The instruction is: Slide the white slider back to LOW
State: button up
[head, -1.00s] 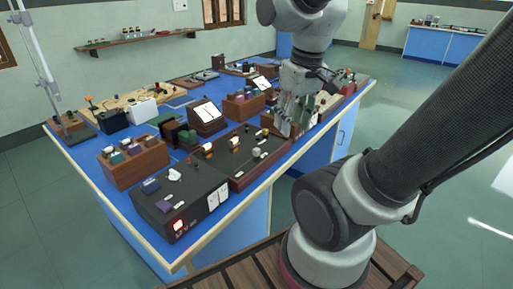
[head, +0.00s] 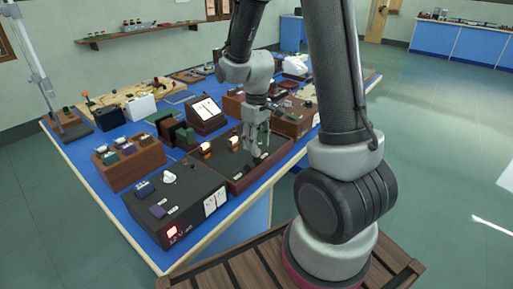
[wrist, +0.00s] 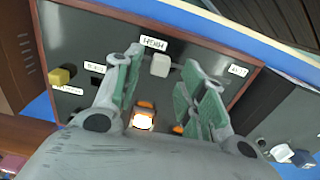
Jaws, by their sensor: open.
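The white slider knob (wrist: 160,66) sits on a dark wood-framed panel (wrist: 75,30) in the wrist view, close to a label (wrist: 153,44) that appears to read HIGH. A LOW label cannot be made out. My gripper (wrist: 164,60) is open, its green-padded fingers to the left and right of the knob in the picture; contact cannot be told. In the head view my gripper (head: 256,152) is low over the same panel (head: 233,178) and hides the knob.
A yellow knob (wrist: 62,77) and an orange-and-white part (wrist: 143,117) are also on the panel.

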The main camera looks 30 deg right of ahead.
jog(key=shift+f, duration=1.45)
grip_shut()
